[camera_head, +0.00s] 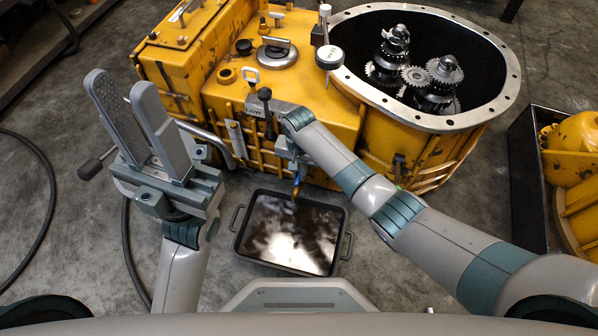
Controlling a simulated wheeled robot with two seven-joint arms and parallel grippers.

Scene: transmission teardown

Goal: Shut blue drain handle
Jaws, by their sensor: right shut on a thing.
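The blue drain handle (297,185) shows as a small blue and brass-coloured piece low on the front of the yellow transmission housing (318,112), above the drain pan. My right gripper (298,168) reaches in from the right and is shut on the handle, at its upper end. The gripper and wrist hide most of the handle and the valve behind it, so its exact angle cannot be told. My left gripper (122,86) is raised at the left, open and empty, fingers pointing up, apart from the housing.
A black drain pan (288,269) holding dark, shiny liquid sits on the floor below the handle. The housing's open top shows gears (415,75). A dark crate (519,160) with yellow parts stands at the right. A black hose (48,210) lies on the floor at the left.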

